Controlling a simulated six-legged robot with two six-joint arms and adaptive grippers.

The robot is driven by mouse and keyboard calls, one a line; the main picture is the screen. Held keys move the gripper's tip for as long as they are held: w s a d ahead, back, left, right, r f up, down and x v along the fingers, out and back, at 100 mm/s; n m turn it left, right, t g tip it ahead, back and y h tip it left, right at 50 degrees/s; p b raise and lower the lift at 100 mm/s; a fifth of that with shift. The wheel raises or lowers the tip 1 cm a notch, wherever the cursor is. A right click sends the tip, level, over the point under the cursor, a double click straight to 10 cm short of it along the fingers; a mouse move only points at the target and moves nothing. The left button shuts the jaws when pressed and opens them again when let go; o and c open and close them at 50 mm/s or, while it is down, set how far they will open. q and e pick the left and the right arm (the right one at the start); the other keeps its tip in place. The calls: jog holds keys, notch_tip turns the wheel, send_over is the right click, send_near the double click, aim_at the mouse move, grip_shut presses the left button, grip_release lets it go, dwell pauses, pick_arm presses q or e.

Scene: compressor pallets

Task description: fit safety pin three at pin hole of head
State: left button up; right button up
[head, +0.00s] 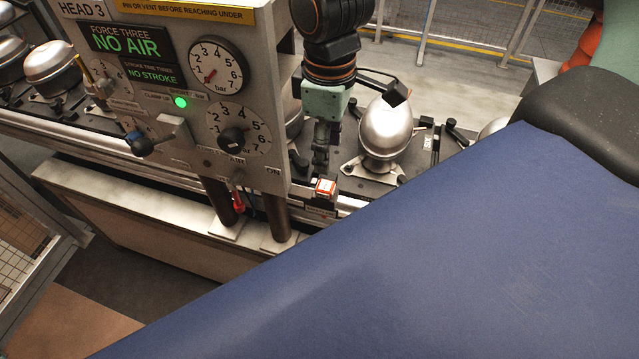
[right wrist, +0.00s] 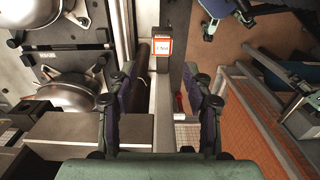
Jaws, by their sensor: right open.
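The head 3 station (head: 150,85) is a grey panel with gauges and a display reading "NO AIR" and "NO STROKE". A small red item (head: 238,202) hangs below the panel beside dark posts, possibly the safety pin. It may also be the red spot (right wrist: 179,102) in the right wrist view. I cannot make out the pin hole. My right gripper (head: 320,158) points down just right of the panel. In the right wrist view its fingers (right wrist: 168,80) are apart with nothing between them. My left gripper is not in view.
A red-bordered label block (head: 325,187) sits at the pallet line's edge, also in the right wrist view (right wrist: 163,47). A silver compressor dome (head: 386,130) stands right of my gripper. A mesh cage (head: 20,235) is at the left. A large blue surface fills the lower right.

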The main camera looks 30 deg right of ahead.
jog(key=shift+s+a+f, duration=0.15)
jog(key=shift+a+f, duration=0.05)
jog(key=shift+a, duration=0.15)
send_over(325, 184)
jog(key=f, duration=0.4)
jog(key=shift+s+d+f, duration=0.1)
jog(key=shift+s, duration=0.15)
jog(key=f, duration=0.1)
jog(key=f+b, duration=0.1)
jog(key=f, duration=0.1)
jog(key=shift+s+a, duration=0.1)
jog(key=shift+a, duration=0.15)
jog(key=shift+w+f+b, duration=0.3)
jog(key=shift+f+b, duration=0.15)
jog(key=shift+f, duration=0.1)
jog(key=shift+d+f, duration=0.15)
jog(key=shift+f, duration=0.05)
jog(key=shift+s+r, duration=0.1)
jog(key=shift+s, duration=0.1)
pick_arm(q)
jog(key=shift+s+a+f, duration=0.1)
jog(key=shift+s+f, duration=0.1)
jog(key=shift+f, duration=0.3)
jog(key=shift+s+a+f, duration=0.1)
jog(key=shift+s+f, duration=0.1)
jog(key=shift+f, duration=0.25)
